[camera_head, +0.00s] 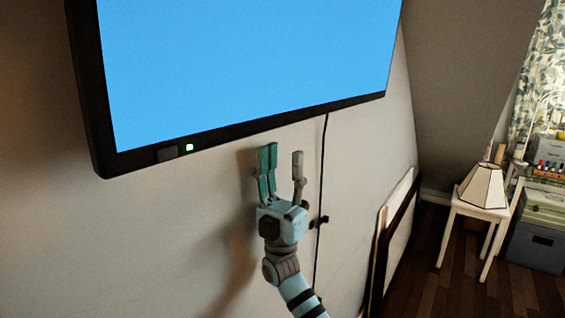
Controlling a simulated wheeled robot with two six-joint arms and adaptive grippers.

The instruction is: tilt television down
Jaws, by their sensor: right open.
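The television (245,70) fills the upper middle of the head view. It has a bright blue screen, a black frame and a small green light on its lower edge; its top is out of view. My right gripper (283,158) points up just below the television's lower edge, in front of the wall. Its fingers are spread open with nothing between them. The fingertips look close to the lower frame, but I cannot tell whether they touch it. My left gripper is not in view.
A black cable (321,170) hangs down the pale wall (170,230) beside my right gripper. A framed panel (392,240) leans on the wall at the right. Farther right are a white table (462,207) with a lamp (483,186) and a grey bin (536,248). Some dark wooden floor is bare.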

